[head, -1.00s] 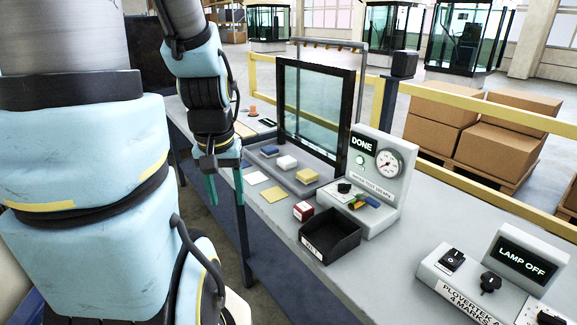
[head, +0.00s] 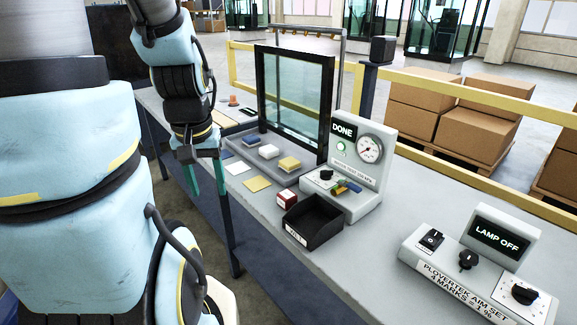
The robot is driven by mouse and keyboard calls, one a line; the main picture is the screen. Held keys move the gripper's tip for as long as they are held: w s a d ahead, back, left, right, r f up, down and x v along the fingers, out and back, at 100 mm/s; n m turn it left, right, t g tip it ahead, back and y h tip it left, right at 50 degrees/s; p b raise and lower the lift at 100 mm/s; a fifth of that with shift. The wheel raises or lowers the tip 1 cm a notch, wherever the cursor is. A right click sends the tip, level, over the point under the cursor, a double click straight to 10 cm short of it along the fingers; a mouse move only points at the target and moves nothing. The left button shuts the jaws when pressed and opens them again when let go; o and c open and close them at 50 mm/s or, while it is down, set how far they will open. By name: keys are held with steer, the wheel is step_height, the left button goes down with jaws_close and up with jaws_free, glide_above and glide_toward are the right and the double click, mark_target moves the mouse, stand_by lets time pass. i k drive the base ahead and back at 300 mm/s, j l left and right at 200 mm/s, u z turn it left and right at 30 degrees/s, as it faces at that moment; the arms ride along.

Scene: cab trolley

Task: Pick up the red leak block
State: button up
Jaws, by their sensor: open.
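The red leak block (head: 287,198) is a small red block with a pale top. It sits on the grey bench, just left of the black open tray (head: 314,222) and apart from my gripper. My gripper (head: 207,178) has two green fingers pointing down, open and empty. It hangs at the bench's near edge, left of the red block and higher in the picture. The fingertips' exact height over the bench is hard to tell.
Blue, white and yellow blocks (head: 289,164) lie by a framed glass pane (head: 295,105). A gauge unit reading DONE (head: 358,160) stands behind the tray. A LAMP OFF console (head: 480,255) is at right. Bare bench (head: 385,235) lies between.

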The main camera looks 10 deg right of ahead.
mark_target(286, 198)
steer(key=k+u, duration=0.2)
steer(key=u, duration=0.15)
steer(key=k+j+u, duration=0.15)
steer(key=u, duration=0.2)
steer(key=k+j+u, duration=0.2)
steer(key=u, duration=0.2)
steer(key=k, duration=0.05)
